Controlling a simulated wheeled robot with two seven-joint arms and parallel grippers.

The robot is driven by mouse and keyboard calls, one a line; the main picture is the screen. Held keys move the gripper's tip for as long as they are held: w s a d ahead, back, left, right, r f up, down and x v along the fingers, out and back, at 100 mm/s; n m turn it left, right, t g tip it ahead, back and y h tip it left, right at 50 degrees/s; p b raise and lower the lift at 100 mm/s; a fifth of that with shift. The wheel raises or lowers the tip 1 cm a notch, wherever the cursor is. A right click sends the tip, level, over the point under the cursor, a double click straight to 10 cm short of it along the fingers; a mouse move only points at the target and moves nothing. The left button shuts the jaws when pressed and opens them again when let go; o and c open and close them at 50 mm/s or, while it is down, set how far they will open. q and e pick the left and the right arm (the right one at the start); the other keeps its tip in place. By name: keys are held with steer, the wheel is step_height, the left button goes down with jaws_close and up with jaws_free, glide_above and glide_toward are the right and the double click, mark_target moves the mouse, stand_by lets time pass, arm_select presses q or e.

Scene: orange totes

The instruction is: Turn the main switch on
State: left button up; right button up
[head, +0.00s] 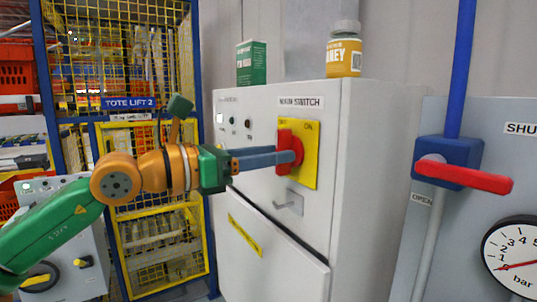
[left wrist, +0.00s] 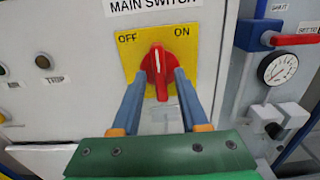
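The main switch is a red rotary knob (left wrist: 157,70) on a yellow plate (left wrist: 127,52) marked OFF at left and ON at right. Its grip bar stands nearly upright in the left wrist view. The knob (head: 284,152) also shows in the head view on the front of a white cabinet, partly covered by my fingers. My left gripper (left wrist: 161,76) is open, with one blue-grey finger on each side of the grip bar and a small gap visible. Whether either finger touches the knob is unclear. My right gripper is not in view.
Below the switch is a grey door handle (head: 289,203). A green box (head: 251,63) and a yellow-labelled jar (head: 344,50) stand on the cabinet (head: 372,130). At right are a red valve lever (head: 465,176) and a pressure gauge (head: 512,258). A yellow cage (head: 160,250) stands at left.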

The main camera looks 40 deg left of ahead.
arm_select(q)
steer(key=b+v, duration=0.4)
steer(key=v, duration=0.3)
steer(key=shift+b, duration=0.35)
